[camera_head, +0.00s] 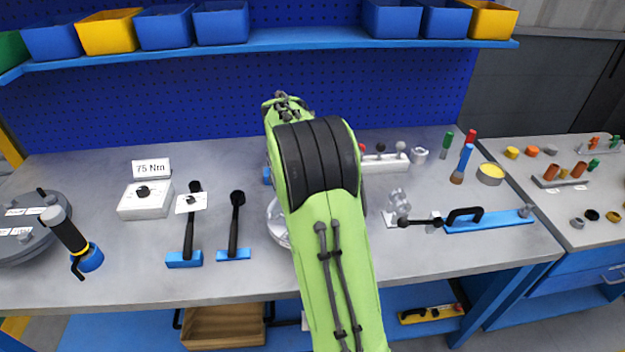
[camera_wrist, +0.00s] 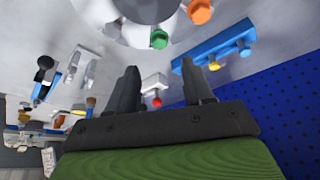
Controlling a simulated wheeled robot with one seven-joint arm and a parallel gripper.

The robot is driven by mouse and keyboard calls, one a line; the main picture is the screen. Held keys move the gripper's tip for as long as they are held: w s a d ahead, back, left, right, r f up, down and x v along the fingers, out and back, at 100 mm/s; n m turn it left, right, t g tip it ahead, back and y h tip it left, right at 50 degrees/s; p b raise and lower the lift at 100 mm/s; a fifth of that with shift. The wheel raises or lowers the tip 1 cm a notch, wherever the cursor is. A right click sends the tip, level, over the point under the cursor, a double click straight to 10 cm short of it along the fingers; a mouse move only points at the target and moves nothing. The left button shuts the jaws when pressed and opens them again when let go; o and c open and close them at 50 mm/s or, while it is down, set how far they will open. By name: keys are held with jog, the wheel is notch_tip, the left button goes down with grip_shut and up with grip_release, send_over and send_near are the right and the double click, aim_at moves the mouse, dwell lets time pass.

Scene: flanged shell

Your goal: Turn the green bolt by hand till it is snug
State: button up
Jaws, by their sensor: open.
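The green bolt (camera_wrist: 159,39) shows in the wrist view at the lower edge of a grey metal flanged shell (camera_wrist: 105,14). An orange bolt (camera_wrist: 200,11) sits to its right on the same rim. My gripper (camera_wrist: 158,70) is open, its two dark fingers apart and nothing between them. In the picture the green bolt lies just beyond the fingertips, roughly in line with the gap, and appears apart from them. In the head view my green arm covers the gripper and most of the shell; only the shell's left edge (camera_head: 277,224) shows.
A blue rack with bolts (camera_wrist: 214,45) lies right of the fingers in the wrist view. On the bench stand a 75 Nm box (camera_head: 145,200), two blue-ended tools (camera_head: 236,225) and a blue bar with a black handle (camera_head: 490,219).

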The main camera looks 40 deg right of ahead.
jog(key=p+v, duration=0.1)
jog(key=v, duration=0.6)
jog(key=shift+r, duration=0.4)
jog(key=shift+a, duration=0.1)
jog(key=s+a+r+n+t+y, duration=0.1)
jog(key=s+a+r+n, duration=0.1)
jog(key=a, duration=0.2)
jog(key=s+a+r+n, duration=0.1)
jog(key=s+a+r, duration=0.2)
jog(key=a, duration=0.1)
jog(key=s+a+f+n+t+y+p, duration=0.1)
jog(key=s+a+f+n+t+y, duration=0.1)
jog(key=s+a+n, duration=0.8)
jog(key=s+a+y, duration=0.1)
jog(key=s+a, duration=0.4)
jog(key=s, duration=0.3)
jog(key=shift+s+a+t+p, duration=0.3)
jog(key=shift+a+p, duration=0.05)
jog(key=shift+p, duration=0.05)
